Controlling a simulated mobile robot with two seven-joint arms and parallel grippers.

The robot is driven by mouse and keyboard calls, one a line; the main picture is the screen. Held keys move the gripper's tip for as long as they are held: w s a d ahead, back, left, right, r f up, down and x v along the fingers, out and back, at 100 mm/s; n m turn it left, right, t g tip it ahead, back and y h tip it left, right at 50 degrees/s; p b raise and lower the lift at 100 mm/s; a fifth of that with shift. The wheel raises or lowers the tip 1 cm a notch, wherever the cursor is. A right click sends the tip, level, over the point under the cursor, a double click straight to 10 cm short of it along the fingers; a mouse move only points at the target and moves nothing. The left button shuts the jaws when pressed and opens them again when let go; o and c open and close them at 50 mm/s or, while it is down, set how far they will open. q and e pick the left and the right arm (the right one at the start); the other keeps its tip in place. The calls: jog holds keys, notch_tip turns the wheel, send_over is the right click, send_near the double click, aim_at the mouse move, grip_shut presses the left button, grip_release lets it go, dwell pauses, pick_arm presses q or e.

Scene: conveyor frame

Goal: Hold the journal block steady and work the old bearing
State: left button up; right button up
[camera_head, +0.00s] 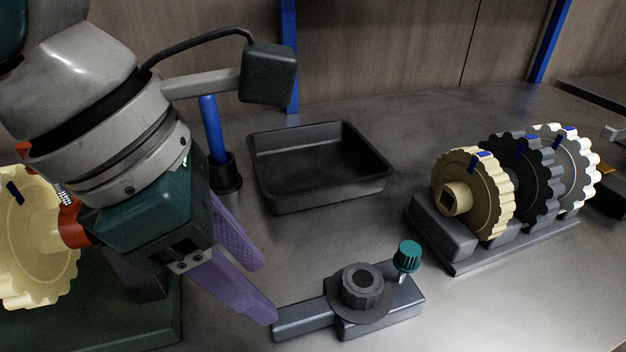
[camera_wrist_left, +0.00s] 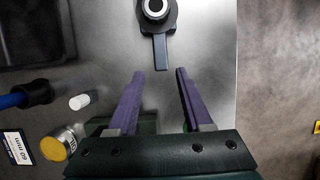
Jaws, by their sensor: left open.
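The journal block (camera_head: 390,298), a dark grey block on the bench, carries a ribbed round piece (camera_head: 362,285), possibly the old bearing, with a hole in its middle. A teal ribbed knob (camera_head: 407,255) stands at its right end, and a flat bar (camera_head: 300,318) sticks out to the left. My left gripper (camera_head: 265,292) has purple fingers, open and empty, beside the bar's free end. In the left wrist view, the bar (camera_wrist_left: 161,52) points between the spread fingertips (camera_wrist_left: 160,74), just beyond them. I cannot tell their height above the bench. My right gripper is not in view.
An empty dark tray (camera_head: 262,190) stands behind. A blue rod (camera_head: 211,128) stands in a black cup. Several toothed wheels (camera_head: 495,195) sit on a rack at right. A cream wheel (camera_head: 20,250) on an orange shaft is at left, by a green base (camera_head: 110,325).

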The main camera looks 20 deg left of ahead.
aim_at(290, 314)
pick_arm(q)
jog(key=b+x, duration=0.6)
jog(key=x, duration=0.1)
jog(key=shift+d+f, duration=0.1)
jog(key=shift+f, duration=0.3)
jog(key=shift+r, duration=0.1)
jog(key=shift+c, duration=0.3)
grip_shut()
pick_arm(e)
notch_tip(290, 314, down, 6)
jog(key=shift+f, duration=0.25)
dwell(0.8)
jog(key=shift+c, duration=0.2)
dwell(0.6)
